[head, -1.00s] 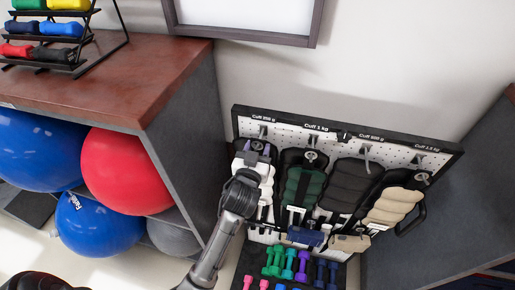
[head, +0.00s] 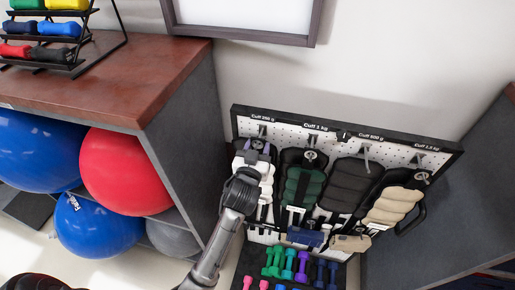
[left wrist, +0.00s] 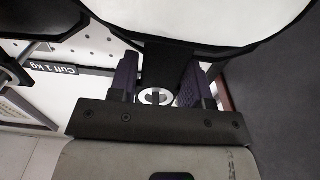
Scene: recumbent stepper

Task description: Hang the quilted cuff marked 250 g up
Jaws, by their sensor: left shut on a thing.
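A white quilted cuff (head: 267,181) with black trim hangs upright at the left column of the pegboard rack, below the label "Cuff 250 g" (head: 263,117). No marking on the cuff itself is readable. My left gripper (head: 257,149) is shut on the cuff's black top tab, just below the leftmost hook (head: 262,130). In the left wrist view, the tab's metal eyelet (left wrist: 155,97) sits between the purple fingers, with the white cuff body (left wrist: 200,18) beyond. Whether the hook passes through the eyelet cannot be told. My right gripper is out of view.
Green (head: 303,187), dark grey (head: 352,185) and beige (head: 392,206) cuffs hang to the right on the same rack. Coloured dumbbells (head: 287,262) stand below. A shelf unit (head: 185,130) with exercise balls (head: 125,172) is close on the left; a grey cabinet (head: 430,240) stands right.

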